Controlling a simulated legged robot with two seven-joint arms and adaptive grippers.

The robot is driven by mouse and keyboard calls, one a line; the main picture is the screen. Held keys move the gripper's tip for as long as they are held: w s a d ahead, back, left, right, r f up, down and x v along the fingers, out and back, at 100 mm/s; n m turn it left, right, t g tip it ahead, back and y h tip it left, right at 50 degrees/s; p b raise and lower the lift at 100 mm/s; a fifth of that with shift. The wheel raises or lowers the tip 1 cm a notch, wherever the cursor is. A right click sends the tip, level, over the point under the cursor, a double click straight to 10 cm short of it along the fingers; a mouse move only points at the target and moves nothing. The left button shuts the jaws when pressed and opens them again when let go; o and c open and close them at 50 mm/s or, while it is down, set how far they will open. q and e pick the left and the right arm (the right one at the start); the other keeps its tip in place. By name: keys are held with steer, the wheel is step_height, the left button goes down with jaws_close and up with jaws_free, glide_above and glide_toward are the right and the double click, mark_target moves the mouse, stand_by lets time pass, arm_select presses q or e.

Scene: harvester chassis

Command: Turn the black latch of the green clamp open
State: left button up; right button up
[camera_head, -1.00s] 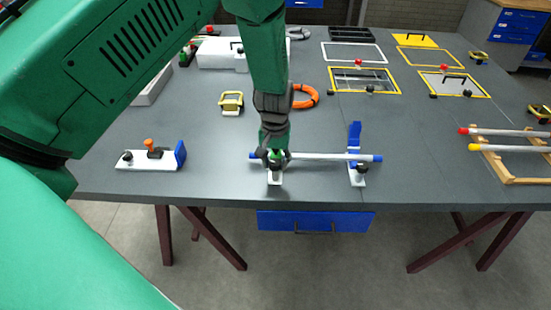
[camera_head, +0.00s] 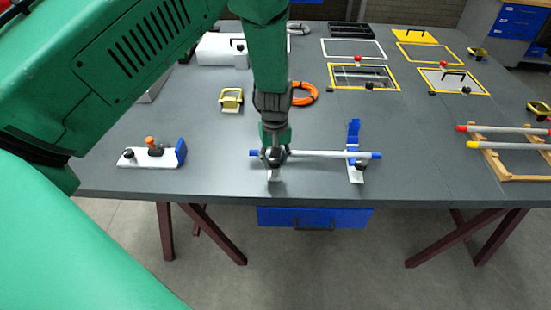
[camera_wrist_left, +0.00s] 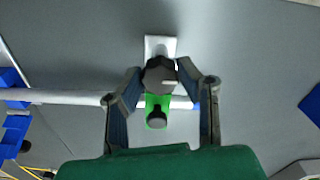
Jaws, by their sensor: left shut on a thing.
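The green clamp (camera_wrist_left: 154,103) sits on a white base plate (camera_wrist_left: 160,45) near the table's front edge, around a white tube with blue ends (camera_head: 325,154). In the left wrist view a dark round part, which looks like the black latch (camera_wrist_left: 157,76), lies between my fingertips. A second dark knob (camera_wrist_left: 157,119) shows at the clamp's near end. My left gripper (camera_head: 274,158) points down over the clamp and is shut on the dark part; it also shows in the left wrist view (camera_wrist_left: 159,70). The gripper mostly hides the clamp in the head view. My right gripper is not seen.
A blue support (camera_head: 353,137) holds the tube's right side. A white block with an orange-topped clamp (camera_head: 152,157) stands at the left. An orange ring (camera_head: 306,94) and a yellow-framed piece (camera_head: 231,100) lie behind. A wooden rack (camera_head: 510,155) is at the right.

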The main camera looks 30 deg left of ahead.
arm_select(q)
steer(key=shift+w+a+r, duration=0.1)
steer(key=shift+w+r, duration=0.1)
steer(key=shift+w, duration=0.15)
steer(key=o, duration=0.9)
steer(key=shift+c, duration=0.2)
steer(key=shift+s+f, duration=0.1)
step_height(320, 180, up, 12)
steer(key=shift+f, duration=0.1)
